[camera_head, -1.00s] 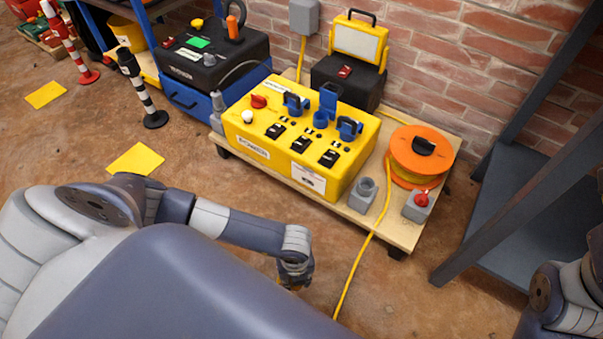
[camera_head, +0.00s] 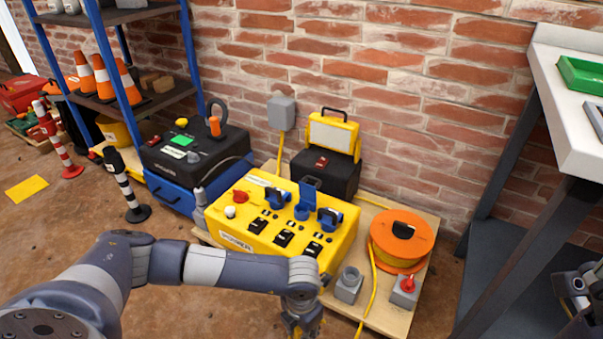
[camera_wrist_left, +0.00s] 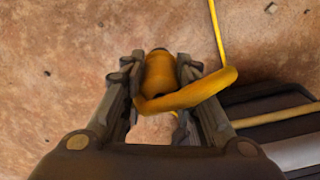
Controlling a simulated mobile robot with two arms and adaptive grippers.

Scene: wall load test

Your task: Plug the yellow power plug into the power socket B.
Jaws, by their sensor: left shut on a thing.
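The yellow power plug (camera_wrist_left: 160,72) is held between the fingers of my left gripper (camera_wrist_left: 162,85), with its yellow cable looping off to the right. In the head view my left gripper (camera_head: 305,325) is low in front of the yellow power box (camera_head: 235,243), apart from it; the plug is mostly hidden there. The box top has a row of blue sockets: a left one (camera_head: 276,197), a middle one with its lid standing up (camera_head: 307,196), and a right one (camera_head: 330,219). I cannot read which is B. My right gripper is out of view.
The box stands on a wooden pallet (camera_head: 424,262) with an orange cable reel (camera_head: 400,255), a grey round-topped fitting (camera_head: 348,285) and a red-knobbed box (camera_head: 404,291). A work light (camera_head: 331,135) is behind. A white-topped bench (camera_head: 560,120) is at right.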

